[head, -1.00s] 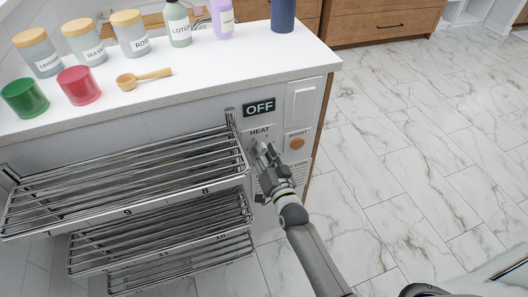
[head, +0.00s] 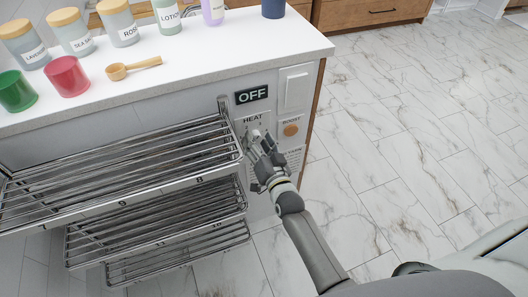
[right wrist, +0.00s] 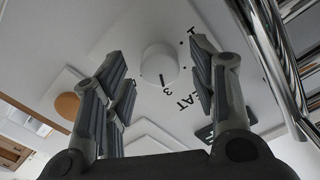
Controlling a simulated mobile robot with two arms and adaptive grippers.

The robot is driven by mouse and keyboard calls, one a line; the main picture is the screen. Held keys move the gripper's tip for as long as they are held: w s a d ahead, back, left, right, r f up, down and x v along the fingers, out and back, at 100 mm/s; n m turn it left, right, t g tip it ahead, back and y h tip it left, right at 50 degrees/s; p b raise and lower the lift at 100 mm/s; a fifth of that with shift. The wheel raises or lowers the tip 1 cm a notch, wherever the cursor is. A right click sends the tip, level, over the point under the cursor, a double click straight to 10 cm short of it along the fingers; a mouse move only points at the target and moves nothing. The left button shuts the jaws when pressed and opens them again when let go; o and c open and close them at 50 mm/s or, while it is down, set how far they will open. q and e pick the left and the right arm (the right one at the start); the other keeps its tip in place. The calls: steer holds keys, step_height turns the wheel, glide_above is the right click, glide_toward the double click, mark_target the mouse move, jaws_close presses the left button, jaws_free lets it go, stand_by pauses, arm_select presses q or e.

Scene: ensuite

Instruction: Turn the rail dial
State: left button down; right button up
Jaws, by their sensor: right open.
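The rail dial is a round white knob with a dark mark (right wrist: 160,65) on a white plate lettered HEAT. In the head view the plate (head: 252,120) is on the cabinet's end, under a dark display reading OFF (head: 251,95). My right gripper (head: 261,143) is at the plate and largely covers the dial there. In the right wrist view its open fingers (right wrist: 157,72) stand on either side of the knob, with gaps visible. Whether they reach past its face is unclear. My left gripper is not in view.
A chrome towel rail (head: 120,165) with several shelves stands close left of the dial. A BOOST button (head: 291,130) and a white switch (head: 296,90) are on the right. Jars, cups and a wooden scoop (head: 133,68) lie on the counter above. The floor at right is clear.

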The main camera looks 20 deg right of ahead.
steer(key=s, duration=1.1)
steer(key=shift+s+d, duration=0.2)
steer(key=shift+s, duration=0.05)
